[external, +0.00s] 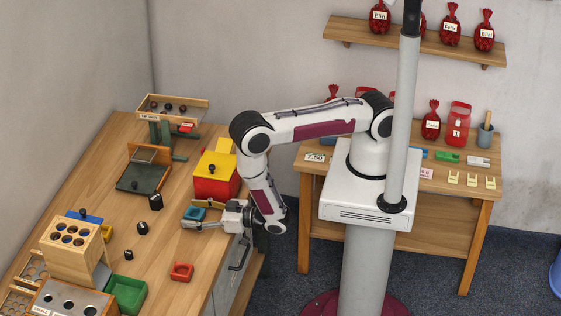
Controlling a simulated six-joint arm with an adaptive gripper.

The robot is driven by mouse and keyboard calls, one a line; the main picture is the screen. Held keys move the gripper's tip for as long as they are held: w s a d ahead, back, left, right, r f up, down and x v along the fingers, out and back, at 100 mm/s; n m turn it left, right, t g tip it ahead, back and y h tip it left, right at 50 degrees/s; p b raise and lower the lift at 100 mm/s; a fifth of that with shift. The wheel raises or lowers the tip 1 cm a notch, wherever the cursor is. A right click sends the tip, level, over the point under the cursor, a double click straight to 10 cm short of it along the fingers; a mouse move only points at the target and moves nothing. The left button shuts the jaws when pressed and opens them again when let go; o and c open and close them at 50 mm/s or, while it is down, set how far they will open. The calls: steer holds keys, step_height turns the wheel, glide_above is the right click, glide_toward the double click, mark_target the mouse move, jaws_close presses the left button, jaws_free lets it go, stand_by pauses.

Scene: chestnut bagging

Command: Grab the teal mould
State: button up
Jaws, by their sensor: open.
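The teal mould (194,213) is a small block-like piece on the wooden workbench, close to the bench's right side. My gripper (188,219) is open, low over the bench, with its fingers pointing left. The fingers are right at the mould, and one finger lies on its near side. The arm partly hides the mould's right side. I cannot tell whether the fingers touch it.
A red box with a yellow lid (216,178) stands just behind the mould. A red square mould (181,271) lies in front. A green tray (126,294) and a wooden rack (72,250) stand front left. Small black weights (143,228) lie left. Bare bench lies between.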

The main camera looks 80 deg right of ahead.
mark_target(194, 212)
steer(key=c, duration=1.3)
steer(key=shift+o, duration=0.2)
steer(key=shift+r, duration=0.2)
steer(key=shift+r, duration=4.8)
